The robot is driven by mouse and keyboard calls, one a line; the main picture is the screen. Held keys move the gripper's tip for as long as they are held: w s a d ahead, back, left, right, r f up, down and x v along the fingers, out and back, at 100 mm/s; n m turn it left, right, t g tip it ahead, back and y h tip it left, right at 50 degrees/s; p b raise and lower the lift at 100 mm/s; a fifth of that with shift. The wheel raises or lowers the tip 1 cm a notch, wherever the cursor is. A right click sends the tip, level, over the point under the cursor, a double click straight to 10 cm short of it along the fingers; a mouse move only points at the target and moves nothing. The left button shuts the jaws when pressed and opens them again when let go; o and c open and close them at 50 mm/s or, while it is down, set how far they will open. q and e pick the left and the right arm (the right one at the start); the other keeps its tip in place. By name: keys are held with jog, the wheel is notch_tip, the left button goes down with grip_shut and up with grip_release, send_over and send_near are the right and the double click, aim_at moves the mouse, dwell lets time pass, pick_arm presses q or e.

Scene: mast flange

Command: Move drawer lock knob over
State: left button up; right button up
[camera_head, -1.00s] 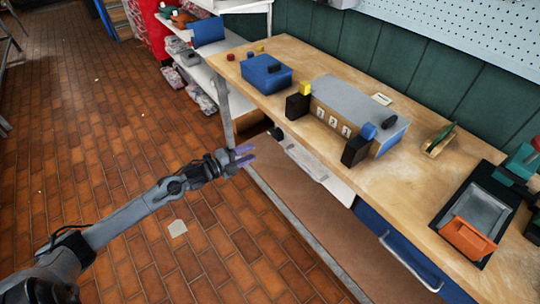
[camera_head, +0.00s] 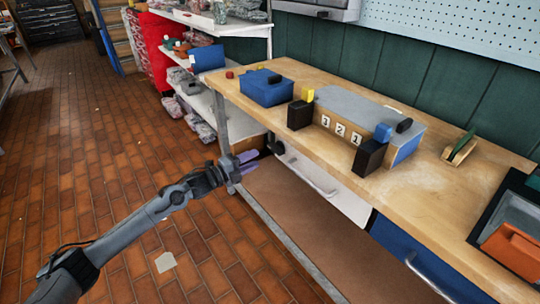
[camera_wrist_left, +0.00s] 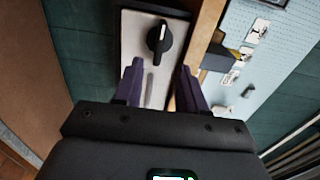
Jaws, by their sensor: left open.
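The drawer lock knob (camera_head: 277,147) is black and sits at the left end of the white drawer front (camera_head: 320,178) under the workbench. In the left wrist view the knob (camera_wrist_left: 158,37) is a round black dial with a raised grip and a pale pointer line, on a light plate. My left gripper (camera_head: 250,163) has purple fingers and is open and empty. It is just left of the knob in the head view. In the wrist view the knob lies ahead of the open fingers (camera_wrist_left: 160,72), not between them. My right gripper is not in view.
The wooden bench top (camera_head: 440,200) holds a blue bin (camera_head: 265,88), a grey-topped box with number cards (camera_head: 365,110), black blocks and an orange-and-black tray (camera_head: 515,248). A bench leg (camera_head: 220,118) stands near the left gripper. The tiled floor at left is mostly clear.

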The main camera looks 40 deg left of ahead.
aim_at(273, 150)
pick_arm(q)
jog(key=b+x, duration=0.2)
jog(key=x, duration=0.4)
jog(key=shift+w+f+b, duration=0.1)
jog(key=shift+w+b, duration=0.1)
jog(key=shift+b, duration=0.15)
jog(key=shift+b+x, duration=0.3)
jog(key=shift+x, duration=0.55)
jog(key=shift+d, duration=0.15)
grip_shut()
